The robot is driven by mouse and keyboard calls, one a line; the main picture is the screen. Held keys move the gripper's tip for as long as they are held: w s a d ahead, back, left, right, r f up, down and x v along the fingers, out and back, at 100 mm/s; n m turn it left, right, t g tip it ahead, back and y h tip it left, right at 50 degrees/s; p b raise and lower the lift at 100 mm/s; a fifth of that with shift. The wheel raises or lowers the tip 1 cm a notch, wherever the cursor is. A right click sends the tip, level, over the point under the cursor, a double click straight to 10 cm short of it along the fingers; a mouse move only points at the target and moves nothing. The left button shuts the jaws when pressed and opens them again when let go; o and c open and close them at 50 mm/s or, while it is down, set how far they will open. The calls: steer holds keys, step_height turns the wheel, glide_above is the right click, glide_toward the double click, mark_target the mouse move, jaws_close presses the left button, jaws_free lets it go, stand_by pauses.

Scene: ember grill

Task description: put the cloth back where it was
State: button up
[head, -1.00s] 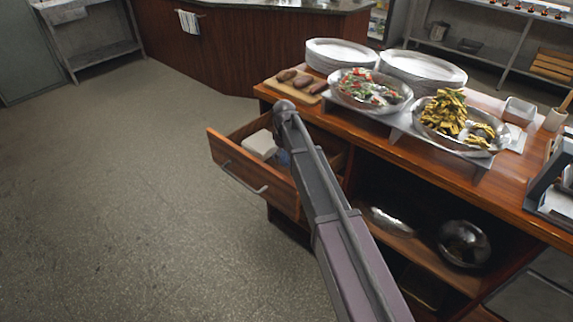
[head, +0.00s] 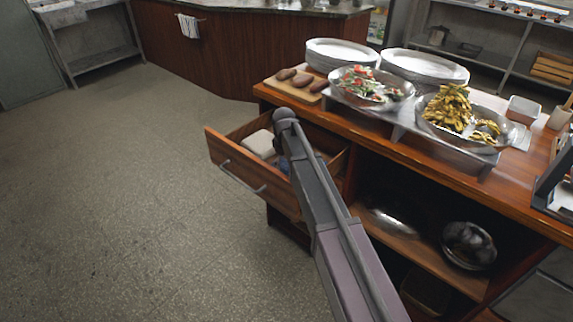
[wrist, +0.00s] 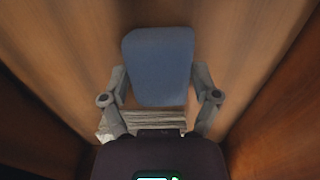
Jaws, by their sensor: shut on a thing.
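A blue folded cloth (wrist: 158,62) lies between the two fingers of my gripper (wrist: 160,82) in the wrist view. My gripper is shut on it, with a finger at each side. Both are inside the open wooden drawer (head: 243,180). In the head view only a small blue patch of the cloth (head: 283,165) shows beside my arm, which hides the gripper. I cannot tell whether the cloth touches the drawer floor.
A pale block-like thing (head: 259,143) lies in the drawer, left of my arm. The counter (head: 400,150) above holds stacked plates (head: 342,53), food trays and a board (head: 295,88). Metal bowls (head: 468,243) stand on the shelf below. The floor at left is clear.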

mark_target(284, 163)
steer(key=shift+f, duration=0.2)
steer(key=o, duration=0.8)
steer(key=shift+o, duration=0.2)
steer(key=shift+r, duration=0.2)
step_height(284, 163, up, 12)
steer(key=p, duration=1.2)
